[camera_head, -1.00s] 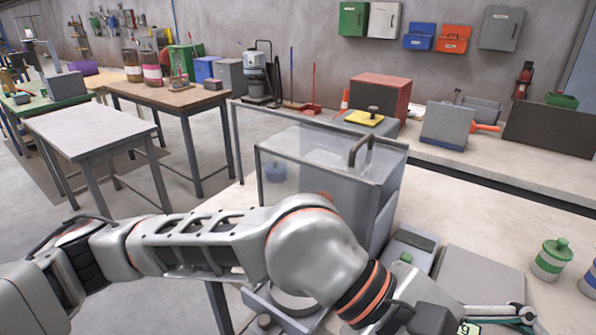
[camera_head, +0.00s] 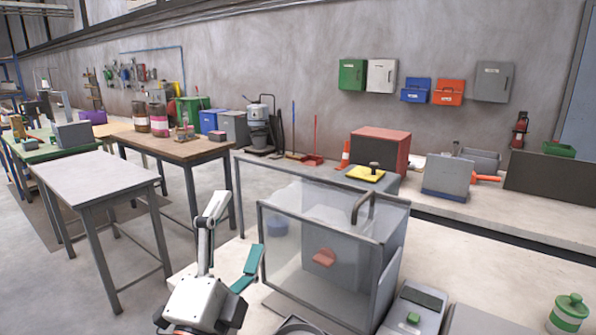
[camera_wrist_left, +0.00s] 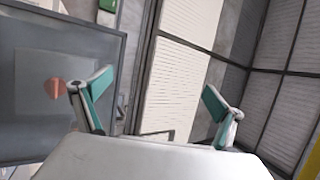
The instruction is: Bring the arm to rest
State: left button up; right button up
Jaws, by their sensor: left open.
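My left gripper (camera_head: 230,240) is in the lower middle of the head view, white and grey with teal finger pads. It points up, its two fingers spread and nothing between them. It is just left of the clear-walled bagger box (camera_head: 330,240) on the pale bench; whether it touches the box I cannot tell. In the left wrist view the open fingers (camera_wrist_left: 155,105) frame a pale ribbed surface, with the clear panel and its reddish knob (camera_wrist_left: 55,88) to the left. My right gripper is not in view.
A grey-topped table (camera_head: 90,180) and a brown-topped table (camera_head: 180,149) stand to the left. Open floor lies between the tables and bench.

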pick_arm(q)
jog(key=s+a+f+n+g+y, duration=0.2)
jog(key=a+f+n+g+y, duration=0.2)
jog(key=a+f, duration=0.6)
jog(key=s+a+f+n+g+y, duration=0.2)
jog(key=a+f+n+g+y, duration=0.3)
jog(key=f, duration=0.9)
jog(key=s+a+f+n+g+y, duration=0.1)
jog(key=s+a+f+n+g, duration=0.35)
jog(key=s+a+f, duration=1)
jog(key=d+f+t+h, duration=0.1)
jog(key=d+f+h, duration=0.6)
jog(key=d+f, duration=0.7)
jog(key=d+n, duration=0.1)
jog(key=d, duration=0.3)
jog(key=shift+d+f+t, duration=0.2)
jog(key=shift+f+t, duration=0.05)
jog(key=shift+t, duration=0.1)
